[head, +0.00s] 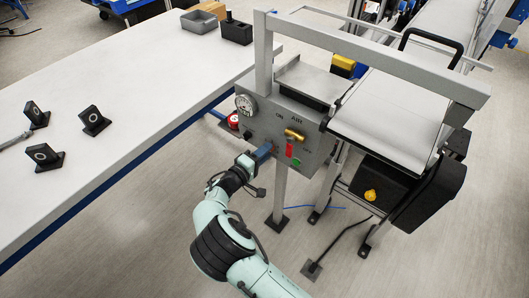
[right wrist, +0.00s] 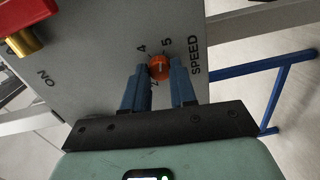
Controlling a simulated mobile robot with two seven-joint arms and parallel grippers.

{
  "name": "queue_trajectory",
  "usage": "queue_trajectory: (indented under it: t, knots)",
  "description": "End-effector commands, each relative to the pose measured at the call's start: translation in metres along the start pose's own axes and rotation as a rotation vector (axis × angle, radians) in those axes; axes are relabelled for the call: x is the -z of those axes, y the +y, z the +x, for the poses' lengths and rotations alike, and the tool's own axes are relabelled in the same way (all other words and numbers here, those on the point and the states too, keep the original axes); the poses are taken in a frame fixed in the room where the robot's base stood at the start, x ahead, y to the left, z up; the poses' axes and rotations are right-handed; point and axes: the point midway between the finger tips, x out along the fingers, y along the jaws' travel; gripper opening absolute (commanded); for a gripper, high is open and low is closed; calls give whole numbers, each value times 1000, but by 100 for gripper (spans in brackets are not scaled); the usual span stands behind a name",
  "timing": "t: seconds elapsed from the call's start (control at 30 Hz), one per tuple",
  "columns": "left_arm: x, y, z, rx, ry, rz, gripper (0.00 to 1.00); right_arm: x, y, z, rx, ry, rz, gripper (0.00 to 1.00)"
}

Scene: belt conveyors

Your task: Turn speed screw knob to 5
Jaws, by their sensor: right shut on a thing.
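The orange speed knob (right wrist: 159,67) sits on the grey control panel (right wrist: 100,60), with a pale line across its face. Printed marks 4 and 5 and the word SPEED (right wrist: 195,55) show beside it. Another mark is partly hidden by the fingers. My right gripper (right wrist: 158,78) has one blue finger on each side of the knob and is shut on it. In the head view my right gripper (head: 269,149) reaches the front of the panel box (head: 318,152), and its fingers hide the knob. My left gripper is not in view.
The panel also carries a pressure gauge (head: 245,104), a red and brass valve handle (head: 291,142) and a green button (head: 296,161). A white table (head: 130,60) with black brackets stands left. A belt conveyor (head: 390,112) is at right. A frame bar (head: 375,57) crosses above the panel.

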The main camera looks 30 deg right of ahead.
Motion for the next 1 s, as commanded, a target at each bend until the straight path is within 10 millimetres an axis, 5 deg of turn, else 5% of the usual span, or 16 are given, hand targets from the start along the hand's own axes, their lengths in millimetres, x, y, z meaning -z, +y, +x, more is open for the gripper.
queue_trajectory:
  t: [0.03,0.1,0.53,1.0]
  knots:
    - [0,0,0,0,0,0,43,0,-1,-1,2,1,-1,33]
    - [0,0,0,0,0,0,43,0,-1,-1,2,1,-1,52]
    - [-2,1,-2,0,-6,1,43,0,0,-12,1,1,-1,52]
    - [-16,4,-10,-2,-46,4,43,0,0,-109,1,3,-1,52]
